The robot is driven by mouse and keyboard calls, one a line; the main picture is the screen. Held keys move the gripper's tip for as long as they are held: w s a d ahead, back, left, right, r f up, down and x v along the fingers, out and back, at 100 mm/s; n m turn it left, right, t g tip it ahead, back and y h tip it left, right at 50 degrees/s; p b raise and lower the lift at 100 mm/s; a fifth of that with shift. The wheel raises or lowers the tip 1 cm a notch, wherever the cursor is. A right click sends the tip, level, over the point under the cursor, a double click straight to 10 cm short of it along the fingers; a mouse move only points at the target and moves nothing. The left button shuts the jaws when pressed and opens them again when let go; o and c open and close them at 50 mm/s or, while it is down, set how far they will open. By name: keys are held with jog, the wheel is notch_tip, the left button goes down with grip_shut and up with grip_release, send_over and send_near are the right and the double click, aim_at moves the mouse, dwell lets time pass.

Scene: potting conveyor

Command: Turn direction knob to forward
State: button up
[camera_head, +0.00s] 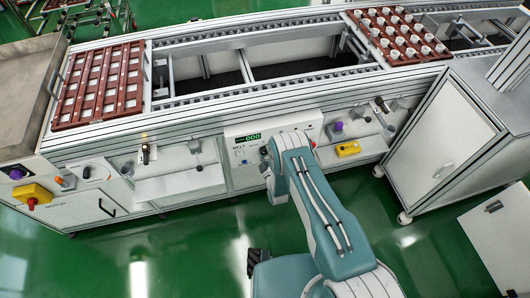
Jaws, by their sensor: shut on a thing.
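A white control panel (240,158) is set in the front of the conveyor frame. Its green-lit display (248,138) reads what looks like 000. Small controls sit below the display, too small to read. A small dark control (263,150) shows at the left edge of my arm, and a red one (313,143) shows to its right. My teal arm covers the middle of the panel. I cannot pick out the direction knob or its setting. My gripper and its fingers are hidden behind my arm, at the panel.
A brown tray (57,124) with square openings lies at the conveyor's left, and another (399,64) holds many white pots at right. A yellow box with a red button (32,194) is at lower left. A yellow item (348,149) lies on the right shelf. A white cabinet (440,145) stands at right.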

jog(key=shift+s+f, duration=0.1)
jog(key=shift+f, duration=0.05)
jog(key=m, duration=0.4)
jog(key=shift+m, duration=0.4)
jog(key=m, duration=0.4)
jog(key=shift+s+f+m, duration=0.1)
jog(key=shift+m, duration=0.2)
jog(key=m, duration=0.4)
jog(key=shift+m, duration=2.1)
jog(key=o, duration=1.1)
jog(key=shift+a+f, duration=0.1)
jog(key=shift+o, duration=0.2)
